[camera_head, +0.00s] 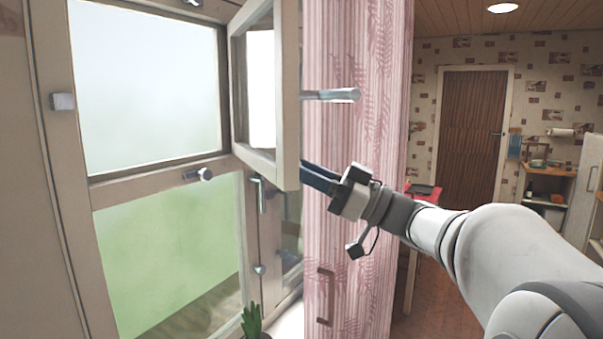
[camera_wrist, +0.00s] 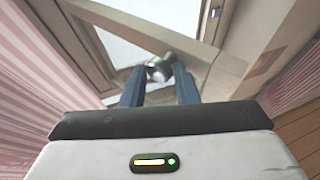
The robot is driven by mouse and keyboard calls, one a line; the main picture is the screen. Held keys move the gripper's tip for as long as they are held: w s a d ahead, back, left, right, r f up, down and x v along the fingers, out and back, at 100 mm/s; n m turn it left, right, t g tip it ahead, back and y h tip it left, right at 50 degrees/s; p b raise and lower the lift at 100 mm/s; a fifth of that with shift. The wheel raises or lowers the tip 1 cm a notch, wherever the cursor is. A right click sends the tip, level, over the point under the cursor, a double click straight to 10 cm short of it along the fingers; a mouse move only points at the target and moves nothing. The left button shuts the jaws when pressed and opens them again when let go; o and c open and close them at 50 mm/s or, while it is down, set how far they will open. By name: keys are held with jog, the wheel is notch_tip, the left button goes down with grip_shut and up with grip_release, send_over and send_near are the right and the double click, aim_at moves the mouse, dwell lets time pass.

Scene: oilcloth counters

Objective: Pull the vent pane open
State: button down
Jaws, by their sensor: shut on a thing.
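The vent pane (camera_head: 288,95) is a small pale wooden-framed window at the upper middle of the head view. It stands swung out at an angle from the window frame. A metal handle (camera_head: 332,95) sticks out to the right from its edge. My gripper (camera_head: 316,178) reaches in from the right at the pane's lower corner, where the pane's frame hides the fingertips. In the wrist view my gripper (camera_wrist: 158,80) has its two blue fingers closed about a shiny round knob (camera_wrist: 157,72), against the pane's wooden frame (camera_wrist: 200,62).
A pink striped curtain (camera_head: 350,240) hangs right beside the pane and behind my gripper. A large fixed pane (camera_head: 145,85) is at the left, with a latch (camera_head: 199,174) below it. A potted plant (camera_head: 252,322) stands on the sill below. The room with a brown door (camera_head: 470,135) lies to the right.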

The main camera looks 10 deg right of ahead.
jog(key=shift+w+d+r, duration=0.1)
jog(key=shift+w+r, duration=0.1)
jog(key=shift+r, duration=0.25)
jog(key=c, duration=1.5)
grip_release()
jog(key=shift+w, duration=0.1)
jog(key=shift+o, duration=0.7)
jog(key=shift+w+f, duration=0.2)
jog(key=shift+w, duration=0.1)
jog(key=shift+o, duration=1.1)
jog(key=shift+f, duration=0.1)
jog(key=shift+f, duration=0.1)
jog(key=b+v, duration=0.2)
jog(key=v, duration=0.5)
jog(key=shift+s+d, duration=0.15)
jog(key=shift+s, duration=0.15)
jog(key=shift+w, duration=0.1)
